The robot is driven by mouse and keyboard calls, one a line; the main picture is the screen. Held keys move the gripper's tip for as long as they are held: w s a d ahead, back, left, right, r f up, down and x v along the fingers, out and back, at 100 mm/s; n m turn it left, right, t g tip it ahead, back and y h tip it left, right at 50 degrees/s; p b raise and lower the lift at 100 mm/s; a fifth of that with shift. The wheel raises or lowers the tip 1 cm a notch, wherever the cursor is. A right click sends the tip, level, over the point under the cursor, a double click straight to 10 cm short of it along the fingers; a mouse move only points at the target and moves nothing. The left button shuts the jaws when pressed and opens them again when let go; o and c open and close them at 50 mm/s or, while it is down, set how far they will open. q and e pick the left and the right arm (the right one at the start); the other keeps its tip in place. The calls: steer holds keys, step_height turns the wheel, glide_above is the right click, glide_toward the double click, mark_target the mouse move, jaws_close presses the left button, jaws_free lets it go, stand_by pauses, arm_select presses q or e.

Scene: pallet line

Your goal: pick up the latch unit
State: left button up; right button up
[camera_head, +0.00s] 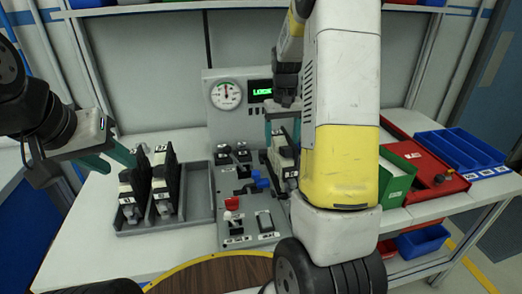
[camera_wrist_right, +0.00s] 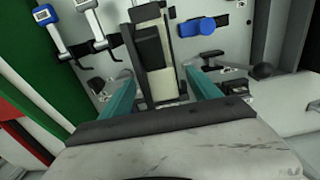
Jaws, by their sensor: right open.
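A black and white unit, which looks like the latch unit (camera_head: 284,161), stands on the grey fixture at the middle of the table, partly hidden by my right arm. In the right wrist view the unit (camera_wrist_right: 155,62) lies between the two teal fingers of my right gripper (camera_wrist_right: 162,92). Gaps show on both sides, so the gripper is open around it. In the head view my right gripper (camera_head: 283,132) points down over the unit. My left gripper (camera_head: 103,163) appears open and empty, left of two similar black and white units (camera_head: 164,182) standing in a grey tray (camera_head: 200,207).
The fixture panel (camera_head: 232,242) carries a red knob, blue parts and a switch. A dial gauge (camera_head: 226,95) and a lit green display stand behind. Green (camera_head: 397,178), red (camera_head: 437,184) and blue (camera_head: 457,148) bins stand at the right. The table's left front is clear.

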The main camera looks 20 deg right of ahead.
step_height(320, 180, down, 8)
steer(key=shift+d+r, duration=0.1)
steer(key=shift+r, duration=0.15)
steer(key=shift+r, duration=0.1)
jaws_close()
